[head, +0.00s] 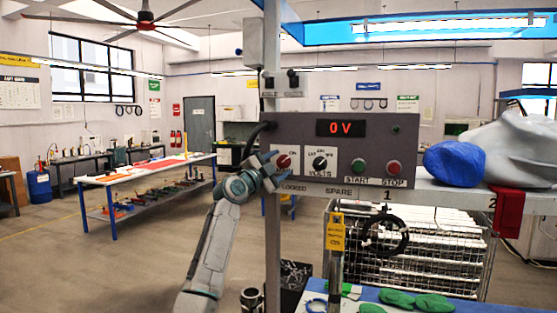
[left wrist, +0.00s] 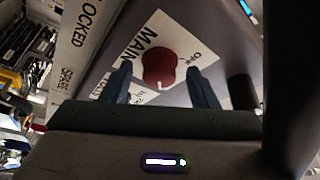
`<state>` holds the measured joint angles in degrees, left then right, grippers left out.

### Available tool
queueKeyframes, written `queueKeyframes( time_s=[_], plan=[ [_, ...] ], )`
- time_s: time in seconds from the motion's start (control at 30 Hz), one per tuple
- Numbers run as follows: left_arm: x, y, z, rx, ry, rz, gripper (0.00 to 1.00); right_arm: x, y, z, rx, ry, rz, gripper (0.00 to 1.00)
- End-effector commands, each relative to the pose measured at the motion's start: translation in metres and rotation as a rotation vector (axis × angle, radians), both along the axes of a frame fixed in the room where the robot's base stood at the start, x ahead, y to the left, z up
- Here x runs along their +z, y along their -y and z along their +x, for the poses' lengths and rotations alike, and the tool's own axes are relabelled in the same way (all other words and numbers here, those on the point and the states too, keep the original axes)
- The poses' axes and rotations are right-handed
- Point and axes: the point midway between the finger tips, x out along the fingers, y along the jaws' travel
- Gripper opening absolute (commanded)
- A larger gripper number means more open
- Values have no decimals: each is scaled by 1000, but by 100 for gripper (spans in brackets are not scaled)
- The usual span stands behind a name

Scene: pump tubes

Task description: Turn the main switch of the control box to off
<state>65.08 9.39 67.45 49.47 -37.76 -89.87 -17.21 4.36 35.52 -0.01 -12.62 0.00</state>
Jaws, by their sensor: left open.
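The grey control box (head: 340,135) hangs on a post, its display reading "0 V". Its main switch (head: 284,161) is a red round knob on a white plate at the box's left end, partly hidden by my left gripper (head: 275,168). In the left wrist view, the red knob (left wrist: 160,67) sits between the open fingers of my left gripper (left wrist: 159,71), with a gap on each side. The plate reads "MAIN" and "OFF". A pale mark on the knob points to the picture's bottom, away from "OFF". My right gripper is not in view.
A black-and-white VOLTS knob (head: 320,162), a green START button (head: 358,166) and a red STOP button (head: 393,168) are right of the switch. The post (head: 272,240) runs below. A blue bundle (head: 454,164) lies on the beam at right.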

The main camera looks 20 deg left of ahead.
Motion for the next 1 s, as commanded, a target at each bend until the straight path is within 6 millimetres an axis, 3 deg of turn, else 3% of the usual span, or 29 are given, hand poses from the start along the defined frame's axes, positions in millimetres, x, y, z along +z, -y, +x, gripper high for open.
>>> queueKeyframes(
  time_s=[0.33, 0.57, 1.0],
  plan=[
    [0, 1, 4, 1, 1, 0, 54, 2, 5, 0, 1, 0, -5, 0],
    [0, 1, 4, 1, -1, 0, 9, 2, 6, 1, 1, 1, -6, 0],
    [-5, 2, 3, 0, -4, -88, 9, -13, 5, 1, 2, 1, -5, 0]
  ],
)
